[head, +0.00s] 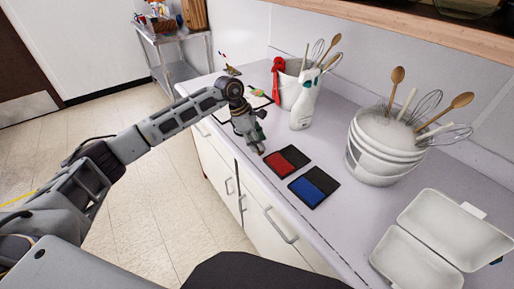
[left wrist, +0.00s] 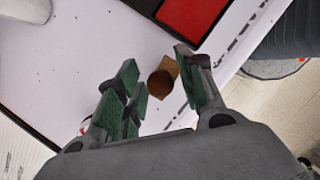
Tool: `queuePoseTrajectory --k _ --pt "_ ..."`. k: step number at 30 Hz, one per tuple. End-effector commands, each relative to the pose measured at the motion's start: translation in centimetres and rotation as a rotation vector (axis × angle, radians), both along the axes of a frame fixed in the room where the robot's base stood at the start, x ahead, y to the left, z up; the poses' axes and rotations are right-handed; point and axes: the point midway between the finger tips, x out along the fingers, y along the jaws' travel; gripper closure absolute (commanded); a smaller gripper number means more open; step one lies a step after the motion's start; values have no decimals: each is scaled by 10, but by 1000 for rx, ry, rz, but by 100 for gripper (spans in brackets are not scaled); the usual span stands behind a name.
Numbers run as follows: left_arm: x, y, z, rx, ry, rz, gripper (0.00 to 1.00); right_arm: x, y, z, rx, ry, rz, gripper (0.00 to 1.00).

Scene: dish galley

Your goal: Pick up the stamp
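The stamp (left wrist: 163,80), with a round dark brown handle on a lighter wooden base, is on the counter in the left wrist view. My left gripper (left wrist: 156,88) has its green-padded fingers spread, with the stamp between and just beyond them. I cannot tell whether a finger touches it. In the head view my left gripper (head: 252,137) is low over the counter near its front edge, just left of the red ink pad (head: 279,164). There the gripper mostly hides the stamp. My right gripper is not in view.
A blue ink pad (head: 308,190) lies right of the red one. A clipboard (head: 233,108) lies behind the gripper. A white spray bottle (head: 304,105), a utensil bucket (head: 289,88), stacked bowls (head: 378,160) and an open foam box (head: 420,262) stand on the counter (head: 345,222).

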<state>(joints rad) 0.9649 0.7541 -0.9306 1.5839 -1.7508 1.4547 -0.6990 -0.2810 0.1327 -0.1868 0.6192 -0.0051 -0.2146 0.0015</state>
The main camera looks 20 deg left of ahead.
Motion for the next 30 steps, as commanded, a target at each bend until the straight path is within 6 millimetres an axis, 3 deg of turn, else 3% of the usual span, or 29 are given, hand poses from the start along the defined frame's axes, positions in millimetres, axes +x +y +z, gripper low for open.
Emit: queuePoseTrajectory --k 1,8,20,30 --pt "0 0 0 0 0 0 73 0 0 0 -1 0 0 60" --pt "0 0 0 0 0 0 100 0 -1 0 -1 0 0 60" --pt "0 0 5 -1 -1 0 100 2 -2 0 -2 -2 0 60" --pt "1 0 41 -1 -5 0 100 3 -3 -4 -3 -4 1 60"
